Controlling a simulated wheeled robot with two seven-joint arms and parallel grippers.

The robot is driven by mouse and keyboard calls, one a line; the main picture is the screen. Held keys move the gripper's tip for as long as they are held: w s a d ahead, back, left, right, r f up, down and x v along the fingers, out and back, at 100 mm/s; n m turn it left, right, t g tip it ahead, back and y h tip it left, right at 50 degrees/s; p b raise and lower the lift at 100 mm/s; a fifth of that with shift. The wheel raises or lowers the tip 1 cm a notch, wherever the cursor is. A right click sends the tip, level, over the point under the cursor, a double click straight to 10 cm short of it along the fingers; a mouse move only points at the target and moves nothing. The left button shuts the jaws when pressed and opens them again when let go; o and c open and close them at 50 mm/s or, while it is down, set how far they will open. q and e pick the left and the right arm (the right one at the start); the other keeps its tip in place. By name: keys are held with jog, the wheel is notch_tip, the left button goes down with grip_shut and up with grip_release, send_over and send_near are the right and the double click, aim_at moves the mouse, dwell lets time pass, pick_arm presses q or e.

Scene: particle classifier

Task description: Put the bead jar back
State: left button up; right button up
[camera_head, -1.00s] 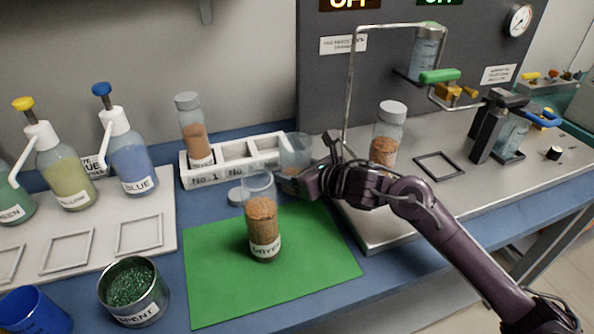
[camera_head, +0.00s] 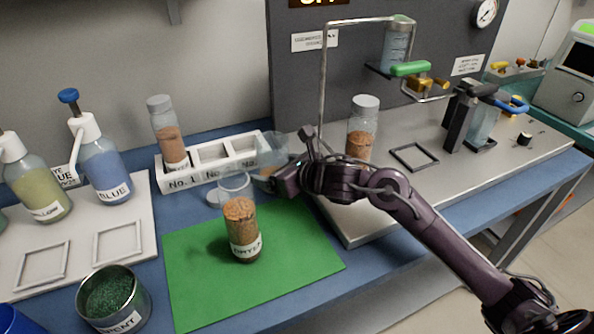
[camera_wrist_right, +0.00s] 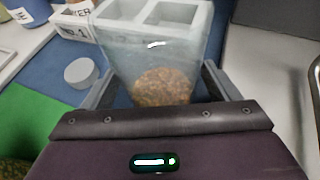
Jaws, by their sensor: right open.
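My right gripper (camera_head: 266,174) is open, at the right end of the white rack (camera_head: 166,184). A clear jar (camera_head: 272,150) with brown beads low inside stands there; in the right wrist view the same jar (camera_wrist_right: 150,45) is between my open fingers. The gripper and arm partly hide it in the head view. Another clear jar (camera_head: 240,225) with brown beads and a white label stands on the green mat (camera_head: 300,255). A capped jar (camera_head: 168,135) with brown contents sits in the rack's left slot. My left gripper is not in view.
A white-capped jar (camera_head: 360,135) with brown contents stands on the steel plate (camera_head: 400,190). A round grey lid (camera_wrist_right: 80,72) lies by the rack. A metal can of green beads (camera_head: 112,300) and pump bottles (camera_head: 100,165) are on the left. The mat's right part is clear.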

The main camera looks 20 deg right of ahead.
jog(key=v, duration=1)
jog(key=shift+s, duration=0.1)
jog(key=shift+s+d+r+b, duration=0.2)
jog(key=shift+s+r+b, duration=0.1)
jog(key=shift+s, duration=0.35)
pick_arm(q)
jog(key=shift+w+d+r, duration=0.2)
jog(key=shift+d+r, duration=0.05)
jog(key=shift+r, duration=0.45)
pick_arm(e)
jog(key=shift+d+r, duration=0.1)
jog(key=shift+r, duration=0.05)
